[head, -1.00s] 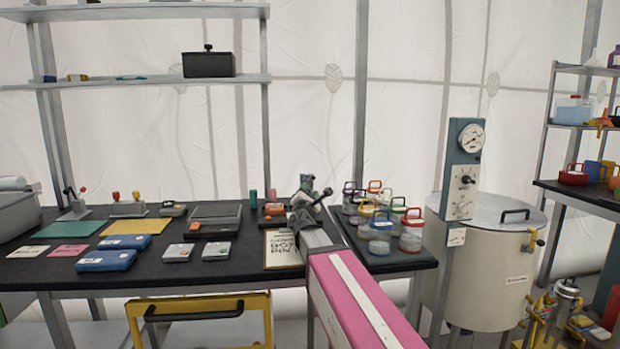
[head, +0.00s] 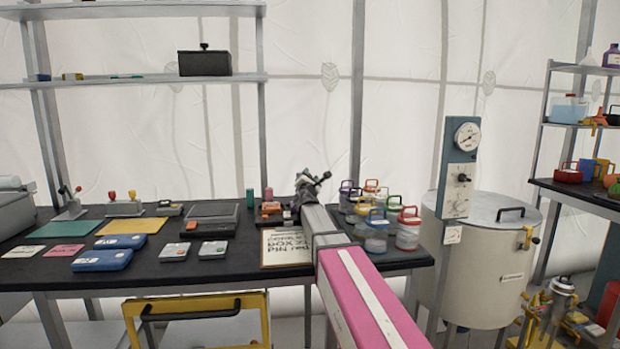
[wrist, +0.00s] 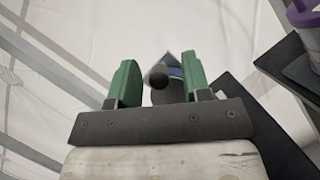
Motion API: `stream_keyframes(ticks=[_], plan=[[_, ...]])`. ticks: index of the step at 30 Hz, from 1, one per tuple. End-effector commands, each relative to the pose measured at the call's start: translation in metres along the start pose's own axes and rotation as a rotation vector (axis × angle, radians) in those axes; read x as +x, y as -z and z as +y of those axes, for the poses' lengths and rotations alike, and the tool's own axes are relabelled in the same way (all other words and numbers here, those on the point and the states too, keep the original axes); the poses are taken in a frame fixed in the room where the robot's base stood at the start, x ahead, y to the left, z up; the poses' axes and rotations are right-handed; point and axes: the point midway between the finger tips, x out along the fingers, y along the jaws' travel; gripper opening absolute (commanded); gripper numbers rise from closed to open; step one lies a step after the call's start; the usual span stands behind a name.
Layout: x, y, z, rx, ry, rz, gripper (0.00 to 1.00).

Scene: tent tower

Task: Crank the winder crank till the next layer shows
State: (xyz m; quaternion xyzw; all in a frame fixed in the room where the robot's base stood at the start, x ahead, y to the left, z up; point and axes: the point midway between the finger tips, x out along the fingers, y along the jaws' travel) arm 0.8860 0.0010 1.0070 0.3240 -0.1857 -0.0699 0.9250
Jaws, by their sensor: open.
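My gripper (head: 316,179) is at the end of my outstretched pink-and-grey arm, above the back of the black workbench (head: 60,263). In the wrist view my gripper (wrist: 160,82) is open, its two green fingers apart. A dark round knob (wrist: 158,77) shows between the fingers, with a grey and blue part (wrist: 175,72) behind it. The knob does not visibly touch either finger. I cannot tell for certain whether it is the winder crank's handle. No winder or layer is clearly recognizable in the head view; my arm hides part of the bench there.
Jars with coloured lids (head: 376,232) stand on a tray just right of my arm. A written board (head: 286,248) lies left of it. A gauge post (head: 459,165) and a large drum (head: 480,265) stand farther right. Blue cases (head: 102,260) and lever boxes (head: 124,207) occupy the bench's left.

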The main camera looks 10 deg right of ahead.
Motion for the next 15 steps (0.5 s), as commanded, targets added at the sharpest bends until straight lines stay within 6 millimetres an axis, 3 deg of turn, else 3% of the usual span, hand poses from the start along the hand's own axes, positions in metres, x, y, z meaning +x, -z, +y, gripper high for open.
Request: stream_keyframes(ticks=[11,15], plan=[[0.0057,-0.0003,0.0003,0.0,0.0,0.0,0.44],[0.0056,-0.0003,0.0004,0.0,0.0,0.0,0.02]])
